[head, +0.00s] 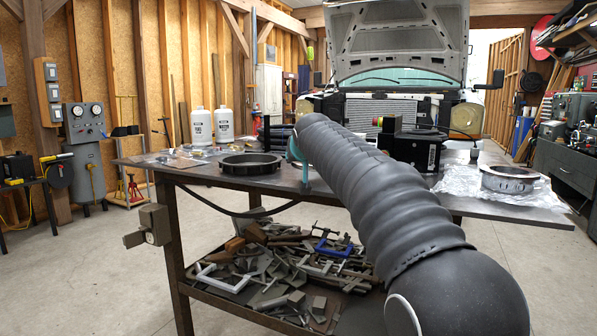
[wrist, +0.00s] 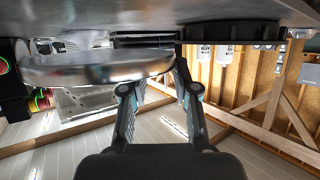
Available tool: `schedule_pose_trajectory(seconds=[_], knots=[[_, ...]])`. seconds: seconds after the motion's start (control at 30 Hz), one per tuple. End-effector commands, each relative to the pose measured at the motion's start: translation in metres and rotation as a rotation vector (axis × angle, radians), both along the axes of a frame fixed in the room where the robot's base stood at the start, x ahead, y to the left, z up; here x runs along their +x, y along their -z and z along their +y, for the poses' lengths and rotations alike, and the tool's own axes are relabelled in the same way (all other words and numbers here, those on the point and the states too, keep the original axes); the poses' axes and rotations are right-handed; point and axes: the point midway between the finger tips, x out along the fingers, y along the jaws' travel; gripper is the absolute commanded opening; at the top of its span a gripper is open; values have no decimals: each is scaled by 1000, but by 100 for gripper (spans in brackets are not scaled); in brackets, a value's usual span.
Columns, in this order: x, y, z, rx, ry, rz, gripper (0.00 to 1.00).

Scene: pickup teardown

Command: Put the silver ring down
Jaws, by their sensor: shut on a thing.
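The wrist view is upside down. My gripper (wrist: 172,68) is shut on the rim of the silver ring (wrist: 90,70), which extends to the left of the fingers there. The ring is seen nearly edge-on, close to the tabletop (wrist: 150,10); I cannot tell whether it touches. In the head view my arm hides the held ring, and only a small teal-and-grey part of my gripper (head: 299,160) shows beside the arm, above the workbench (head: 225,178).
A dark ring (head: 250,164) lies on the bench left of my gripper; it also shows in the wrist view (wrist: 232,32). Another metal ring (head: 508,178) rests on clear plastic (head: 455,183) at right. A black device (head: 413,148) stands behind my arm. The front-left bench top is bare.

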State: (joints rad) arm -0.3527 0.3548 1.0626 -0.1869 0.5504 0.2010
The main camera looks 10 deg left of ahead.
Motion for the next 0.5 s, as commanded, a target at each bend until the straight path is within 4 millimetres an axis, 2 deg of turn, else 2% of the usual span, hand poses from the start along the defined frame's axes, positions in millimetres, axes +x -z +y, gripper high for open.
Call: schedule_pose_trajectory(seconds=[0.1, 0.2, 0.47, 0.5], knots=[[0, 20, 0, -2, 0, 3, 0], [0, 30, 0, 0, 0, 1, 0], [0, 34, -1, 1, 0, 1, 0], [0, 35, -1, 0, 0, 3, 34]])
